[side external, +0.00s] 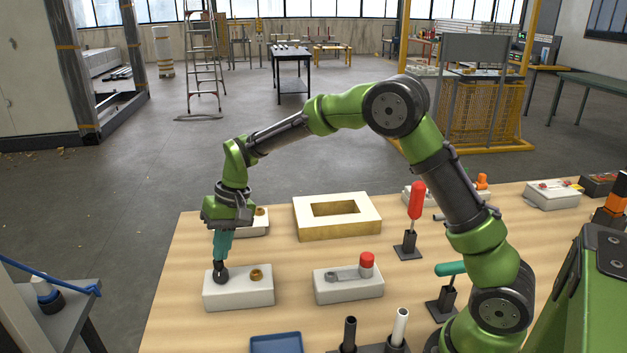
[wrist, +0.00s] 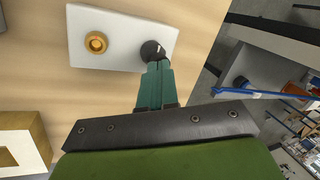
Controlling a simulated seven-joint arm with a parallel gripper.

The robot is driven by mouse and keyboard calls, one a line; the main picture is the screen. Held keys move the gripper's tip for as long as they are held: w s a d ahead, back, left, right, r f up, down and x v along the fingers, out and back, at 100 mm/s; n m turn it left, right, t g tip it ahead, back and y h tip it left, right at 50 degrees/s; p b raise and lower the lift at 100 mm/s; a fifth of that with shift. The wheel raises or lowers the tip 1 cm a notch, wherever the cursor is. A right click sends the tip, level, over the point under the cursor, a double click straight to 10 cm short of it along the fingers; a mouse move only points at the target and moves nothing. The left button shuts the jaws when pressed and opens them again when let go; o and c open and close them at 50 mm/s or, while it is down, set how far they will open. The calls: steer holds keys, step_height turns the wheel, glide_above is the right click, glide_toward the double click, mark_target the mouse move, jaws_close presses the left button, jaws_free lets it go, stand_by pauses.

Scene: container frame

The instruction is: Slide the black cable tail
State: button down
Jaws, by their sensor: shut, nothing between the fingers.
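A black rounded piece (side external: 220,273), which may be the black cable tail, sits at the left end of a white block (side external: 252,293) on the table. In the wrist view the black piece (wrist: 152,50) is at the right end of the white block (wrist: 105,50). My gripper (side external: 221,260) points down at it with its teal fingers together. In the wrist view my fingertips (wrist: 157,64) are right at the black piece and cover part of it. I cannot tell whether they touch it. Nothing shows between the fingers.
A brass ring (side external: 256,274) sits on the same block. A frame with a square opening (side external: 338,200) stands behind. To the right are a block with a red cap (side external: 367,262) and a red-handled tool (side external: 416,200). A blue tray (side external: 276,344) lies in front.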

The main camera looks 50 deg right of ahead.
steer(key=shift+f, duration=0.45)
steer(key=v, duration=1.5)
steer(key=s+d+t+h, duration=0.1)
steer(key=s+t, duration=0.5)
steer(key=s, duration=1.8)
steer(key=shift+s+d+h, duration=0.2)
steer(key=shift+d+h, duration=0.1)
steer(key=shift+d, duration=0.45)
